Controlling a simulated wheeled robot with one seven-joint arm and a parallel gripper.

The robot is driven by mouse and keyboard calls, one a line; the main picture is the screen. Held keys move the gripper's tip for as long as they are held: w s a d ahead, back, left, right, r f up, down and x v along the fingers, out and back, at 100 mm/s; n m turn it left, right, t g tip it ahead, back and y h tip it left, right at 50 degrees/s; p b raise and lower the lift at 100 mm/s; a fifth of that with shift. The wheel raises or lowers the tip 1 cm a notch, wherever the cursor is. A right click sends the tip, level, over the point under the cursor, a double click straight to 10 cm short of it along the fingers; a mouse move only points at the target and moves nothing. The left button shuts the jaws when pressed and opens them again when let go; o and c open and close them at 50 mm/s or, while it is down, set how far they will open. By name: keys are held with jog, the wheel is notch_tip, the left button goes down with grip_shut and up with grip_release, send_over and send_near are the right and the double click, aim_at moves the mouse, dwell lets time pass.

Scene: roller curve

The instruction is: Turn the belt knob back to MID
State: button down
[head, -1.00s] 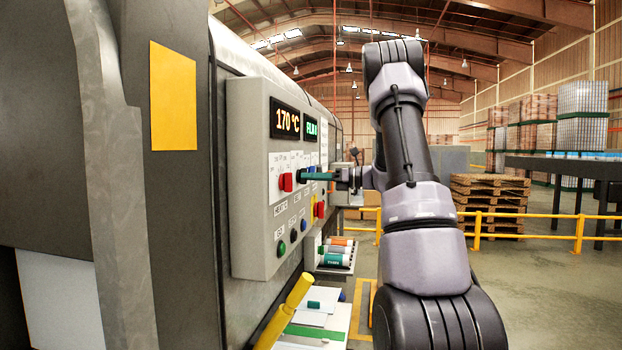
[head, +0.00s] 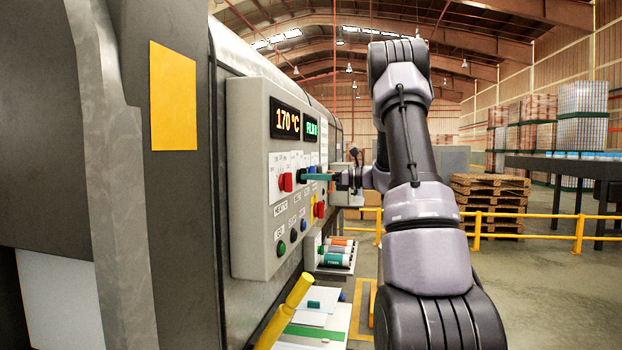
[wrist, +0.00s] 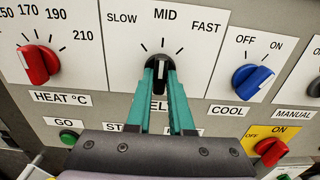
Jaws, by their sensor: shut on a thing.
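The belt knob is a black knob (wrist: 161,72) with a white pointer line, under a dial marked SLOW, MID and FAST in the wrist view. Its pointer stands about upright, toward the MID mark. My gripper (wrist: 161,84) has its two teal fingers shut on the sides of this knob. The BELT label below is partly hidden by the fingers. In the head view my gripper (head: 318,177) reaches the panel from the right, and its fingers partly hide the black knob there.
The red heat knob (wrist: 38,63) is left of the belt knob, the blue cool knob (wrist: 252,80) right. A red knob on a yellow plate (wrist: 268,150) and a green button (wrist: 68,138) sit lower. The control panel (head: 245,190) shows 170 °C.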

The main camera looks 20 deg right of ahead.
jog(key=c, duration=0.8)
grip_release()
jog(key=v, duration=1.1)
